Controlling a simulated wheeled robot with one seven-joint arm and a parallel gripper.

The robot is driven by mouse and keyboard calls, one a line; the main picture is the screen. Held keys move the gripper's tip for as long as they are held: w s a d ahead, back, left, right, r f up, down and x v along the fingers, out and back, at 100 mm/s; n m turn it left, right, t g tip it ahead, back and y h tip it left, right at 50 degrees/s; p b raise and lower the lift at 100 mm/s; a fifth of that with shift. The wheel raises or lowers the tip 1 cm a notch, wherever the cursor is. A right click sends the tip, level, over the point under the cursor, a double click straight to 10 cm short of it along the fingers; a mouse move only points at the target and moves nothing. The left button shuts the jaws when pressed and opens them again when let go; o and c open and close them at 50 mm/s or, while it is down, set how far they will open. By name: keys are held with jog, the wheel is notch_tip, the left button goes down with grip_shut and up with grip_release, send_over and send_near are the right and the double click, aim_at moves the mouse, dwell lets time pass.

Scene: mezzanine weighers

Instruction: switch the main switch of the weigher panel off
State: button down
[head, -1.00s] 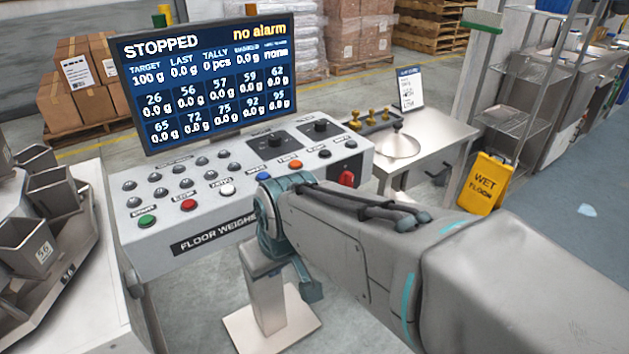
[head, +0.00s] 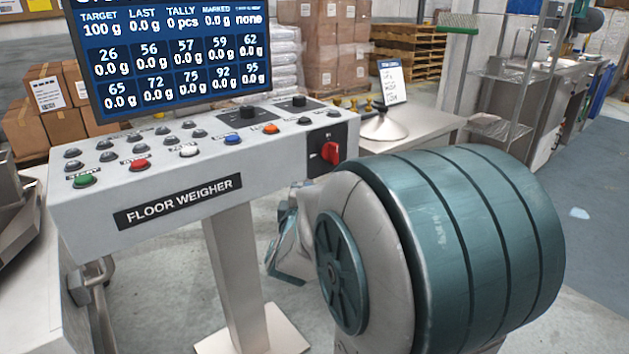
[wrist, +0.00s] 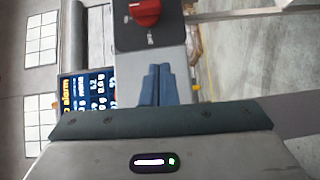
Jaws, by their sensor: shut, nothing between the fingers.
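The weigher panel (head: 90,222) is a light grey console labelled FLOOR WEIGHER. Its main switch (head: 331,153) is a red rotary handle on a black plate (head: 316,164) at the right end of the sloping front. I cannot read which position the handle points to. In the wrist view the red switch (wrist: 146,12) is at the top edge, partly cut off. My gripper (wrist: 157,68) is below it in that picture, its blue-grey fingers shut and empty, apart from the switch. In the head view my arm hides the gripper.
A screen (head: 170,60) stands on the panel, above rows of buttons and two black knobs. A green button (head: 85,181) and a red button (head: 139,165) are at the left. A steel table (head: 430,128) stands behind right.

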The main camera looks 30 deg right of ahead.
jog(key=shift+s+d+h, duration=0.15)
jog(key=shift+d+h, duration=0.15)
jog(key=shift+h, duration=0.1)
jog(key=shift+r+p, duration=0.1)
jog(key=shift+p, duration=0.3)
jog(key=p+x, duration=0.2)
jog(key=p, duration=0.4)
jog(key=shift+r, duration=0.15)
jog(key=p, duration=0.4)
jog(key=shift+d, duration=0.15)
